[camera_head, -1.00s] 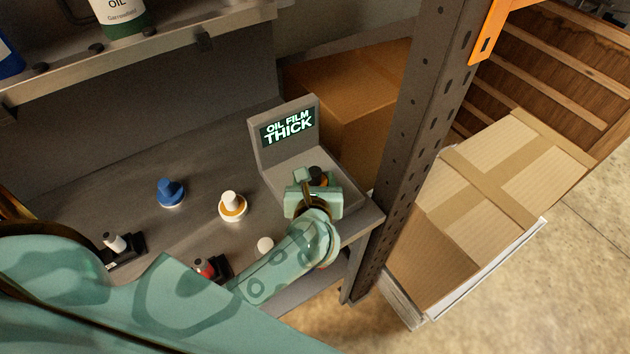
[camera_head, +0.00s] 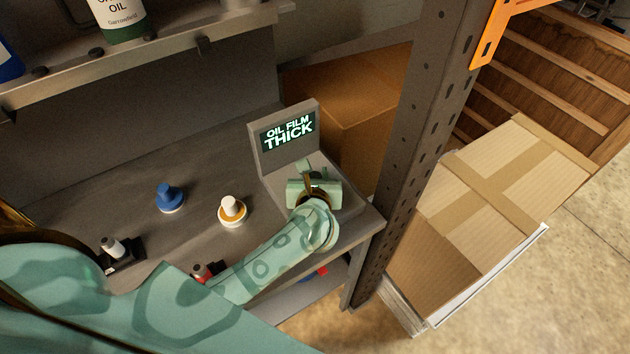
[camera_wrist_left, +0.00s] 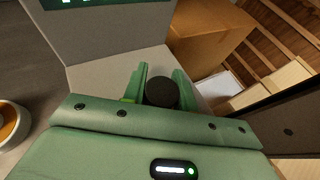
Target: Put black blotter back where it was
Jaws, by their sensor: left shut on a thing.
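My left gripper (camera_head: 314,184) is over the grey base of the tester, in front of its screen. It is shut on the black blotter, whose round black knob (camera_wrist_left: 162,93) shows between the two green fingers in the left wrist view. The blotter's lower part is hidden by the gripper, so I cannot tell whether it touches the base. The grey tester (camera_head: 262,160) has an upright screen reading "OIL FILM THICK" and stands at the bench's right end. My right gripper is not in view.
A blue blotter (camera_head: 170,195) and an orange blotter with a white knob (camera_head: 232,207) stand on the bench (camera_head: 110,205). Small black holders (camera_head: 125,258) with bottles sit near the front. A dark post (camera_head: 405,150) rises right of the tester. Cardboard boxes (camera_head: 490,190) lie beyond.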

